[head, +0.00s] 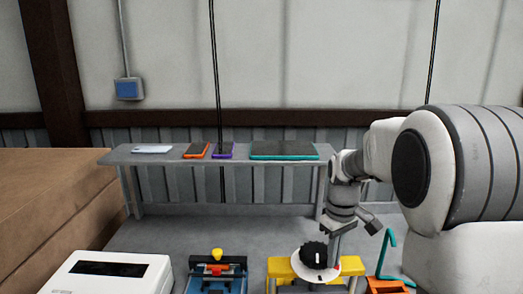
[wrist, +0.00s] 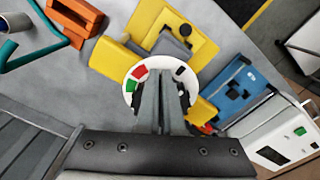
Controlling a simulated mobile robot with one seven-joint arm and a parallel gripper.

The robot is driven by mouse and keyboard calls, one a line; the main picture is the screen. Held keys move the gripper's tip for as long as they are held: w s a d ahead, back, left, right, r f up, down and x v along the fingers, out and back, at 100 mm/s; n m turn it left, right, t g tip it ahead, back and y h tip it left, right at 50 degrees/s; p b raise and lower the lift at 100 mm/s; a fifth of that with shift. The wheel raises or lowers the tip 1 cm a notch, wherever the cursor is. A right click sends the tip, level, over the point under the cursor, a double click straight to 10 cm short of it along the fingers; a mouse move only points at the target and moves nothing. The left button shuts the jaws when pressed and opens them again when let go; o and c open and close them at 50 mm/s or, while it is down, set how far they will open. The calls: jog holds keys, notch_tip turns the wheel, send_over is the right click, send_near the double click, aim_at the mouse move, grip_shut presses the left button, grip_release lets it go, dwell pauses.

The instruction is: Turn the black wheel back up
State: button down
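The black wheel (head: 314,254) sits on a round white dial plate on a yellow stand (head: 283,268), low in the middle of the head view. A small white mark shows on its face. In the wrist view the dial plate (wrist: 131,87) shows red, green and black patches, and the wheel (wrist: 184,98) is mostly hidden behind my fingers. My gripper (wrist: 162,74) reaches down over the plate, its fingers close together with no object seen between them. In the head view my gripper (head: 335,248) is just right of the wheel. Whether they touch is unclear.
A blue device (head: 214,275) with a yellow knob stands left of the stand, and a white box (head: 115,272) farther left. An orange base with a teal bent handle (head: 387,255) stands right. A grey shelf (head: 165,160) behind carries several flat devices. Brown cartons fill the left.

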jog(key=shift+w, duration=0.2)
jog(key=shift+s+d, duration=0.2)
jog(key=shift+s, duration=0.05)
jog(key=shift+r, duration=0.15)
notch_tip(320, 180, up, 6)
jog(key=p, duration=0.4)
jog(key=shift+s+d+p, duration=0.1)
jog(key=shift+p, duration=0.25)
jog(key=s+a+r+m+t, duration=0.1)
jog(key=s+r+m+t, duration=0.1)
jog(key=s, duration=0.5)
jog(key=s+a+r+m+t, duration=0.1)
jog(key=s+r+m, duration=0.1)
jog(key=s, duration=0.6)
jog(key=s+a+r+m+t, duration=0.1)
jog(key=s+r+m+t, duration=0.1)
jog(key=s+r, duration=0.2)
jog(key=s, duration=0.3)
jog(key=shift+s+a+r+t, duration=0.3)
jog(key=shift+a, duration=0.05)
